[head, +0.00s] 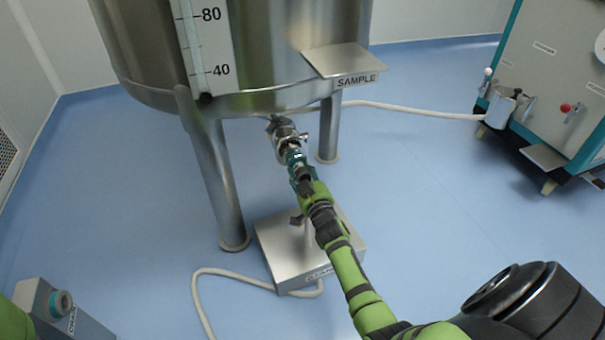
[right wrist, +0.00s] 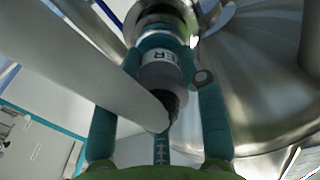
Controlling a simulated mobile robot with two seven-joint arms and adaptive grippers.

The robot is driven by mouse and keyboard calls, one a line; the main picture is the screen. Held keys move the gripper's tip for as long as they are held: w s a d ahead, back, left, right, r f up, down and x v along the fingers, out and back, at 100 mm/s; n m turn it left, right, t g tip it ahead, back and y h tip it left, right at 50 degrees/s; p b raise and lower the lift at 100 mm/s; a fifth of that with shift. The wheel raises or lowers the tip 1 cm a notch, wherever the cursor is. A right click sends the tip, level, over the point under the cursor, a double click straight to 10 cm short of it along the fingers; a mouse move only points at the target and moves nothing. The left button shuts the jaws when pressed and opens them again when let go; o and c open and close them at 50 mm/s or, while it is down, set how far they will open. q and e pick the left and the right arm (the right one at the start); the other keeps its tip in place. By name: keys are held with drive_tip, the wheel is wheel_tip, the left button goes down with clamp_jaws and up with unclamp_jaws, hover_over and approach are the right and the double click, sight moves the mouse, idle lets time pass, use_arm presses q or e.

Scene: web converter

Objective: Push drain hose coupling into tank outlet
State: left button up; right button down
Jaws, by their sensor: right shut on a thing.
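The steel tank (head: 260,60) stands on legs, with its metal outlet (head: 283,131) low beneath the front. My right gripper (head: 294,156) is just below the outlet, its arm reaching up from the lower right. In the right wrist view its teal fingers close around the hose coupling (right wrist: 160,72), a grey collar with lettering ending in "ER". A thick pale hose (right wrist: 95,65) crosses in front at the left. The coupling is in line with the metal outlet (right wrist: 158,18); fingers hide the joint, so I cannot tell how far in it sits. My left gripper is out of view.
A steel platform (head: 275,245) with a post sits on the floor below my right arm. A pale hose (head: 235,273) lies beside it. A grey box with a teal-ringed port (head: 62,303) stands lower left. A machine cabinet (head: 550,70) stands at right. Blue floor is open between.

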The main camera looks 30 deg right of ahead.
drive_tip(key=shift+r, duration=0.1)
drive_tip(key=c, duration=0.6)
unclamp_jaws()
drive_tip(key=shift+w, duration=0.1)
drive_tip(key=shift+c, duration=0.2)
drive_tip(key=shift+s, duration=0.3)
drive_tip(key=v, duration=1.1)
drive_tip(key=shift+s, duration=0.2)
drive_tip(key=shift+a, duration=0.15)
